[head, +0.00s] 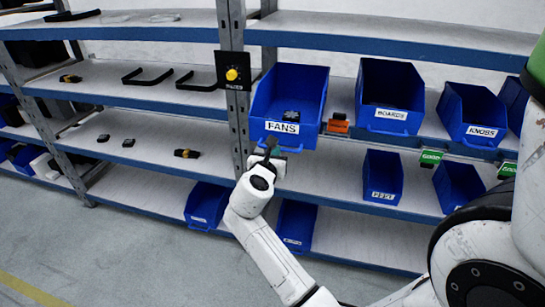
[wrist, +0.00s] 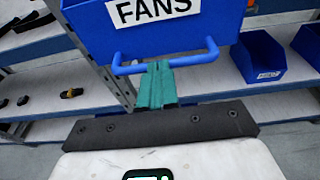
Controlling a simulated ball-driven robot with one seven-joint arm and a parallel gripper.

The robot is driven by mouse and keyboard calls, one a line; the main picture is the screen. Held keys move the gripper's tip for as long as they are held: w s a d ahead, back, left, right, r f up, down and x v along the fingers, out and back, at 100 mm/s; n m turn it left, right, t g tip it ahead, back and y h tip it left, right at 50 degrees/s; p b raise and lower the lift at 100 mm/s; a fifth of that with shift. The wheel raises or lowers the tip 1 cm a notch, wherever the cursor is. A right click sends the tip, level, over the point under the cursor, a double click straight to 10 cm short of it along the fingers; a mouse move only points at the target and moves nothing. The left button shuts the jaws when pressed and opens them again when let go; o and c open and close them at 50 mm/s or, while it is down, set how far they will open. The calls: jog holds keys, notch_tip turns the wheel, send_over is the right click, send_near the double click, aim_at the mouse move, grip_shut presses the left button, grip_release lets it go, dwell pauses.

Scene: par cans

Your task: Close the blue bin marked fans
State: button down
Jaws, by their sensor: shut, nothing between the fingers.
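The blue bin marked FANS (head: 283,105) sticks out past the shelf's front edge, further than the bins beside it. A dark part lies inside it. Its blue bar handle (wrist: 165,62) runs below the label in the wrist view. My gripper (head: 270,145) is just below and in front of the bin's front face. In the wrist view its green fingers (wrist: 157,82) are together and empty, with their tips at the middle of the handle. I cannot tell whether they touch the handle.
Bins marked BOARDS (head: 388,100) and KNOBS (head: 472,115) sit to the right on the same shelf. Another blue bin (head: 382,178) sits on the shelf below.

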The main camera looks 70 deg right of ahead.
aim_at(288, 120)
jog(key=r+x, duration=0.1)
jog(key=x, duration=0.4)
jog(key=r+x, duration=0.1)
jog(key=x, duration=0.5)
jog(key=r+x, duration=0.1)
jog(key=x, duration=0.5)
jog(key=shift+s+d+r+p, duration=0.1)
jog(key=shift+d+r+p, duration=0.05)
jog(key=shift+d+p, duration=0.2)
jog(key=shift+d, duration=0.25)
jog(key=shift+r, duration=0.1)
jog(key=shift+d+r, duration=0.1)
jog(key=shift+r, duration=0.1)
